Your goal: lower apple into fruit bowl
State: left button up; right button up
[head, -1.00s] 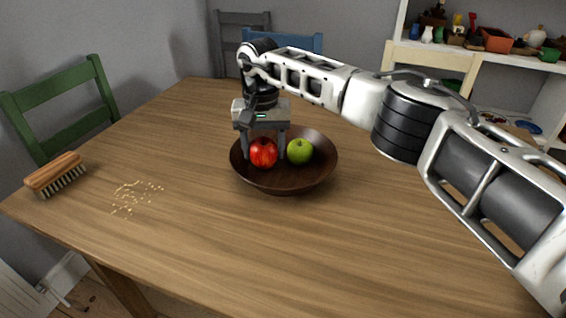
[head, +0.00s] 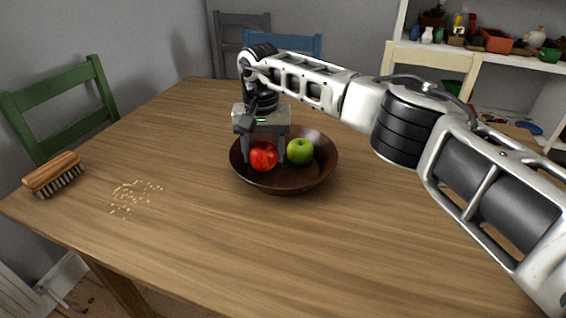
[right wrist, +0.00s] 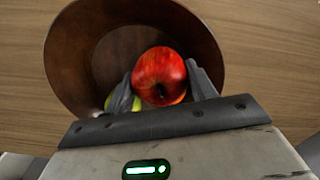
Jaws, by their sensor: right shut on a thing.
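A red apple (head: 263,156) is between the fingers of my right gripper (head: 264,158), which is shut on it. The apple shows at the left side of the dark brown fruit bowl (head: 290,182), inside its rim in the head view. In the right wrist view the apple (right wrist: 160,75) sits between the two grey fingertips, over the bowl (right wrist: 75,60). I cannot tell whether it touches the bowl's bottom. A green apple (head: 300,151) lies in the bowl to the right; it is mostly hidden in the right wrist view. My left gripper is not in view.
A wooden brush (head: 55,175) lies at the table's left edge, with scattered crumbs (head: 135,196) near it. The wooden table (head: 300,245) is clear in front of the bowl. Chairs stand around it, and a white shelf with small items is at the back right.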

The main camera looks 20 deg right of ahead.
jog(key=o, duration=1.1)
jog(key=shift+r, duration=0.6)
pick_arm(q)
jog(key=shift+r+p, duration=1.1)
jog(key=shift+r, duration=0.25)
pick_arm(e)
jog(key=shift+r, duration=7.35)
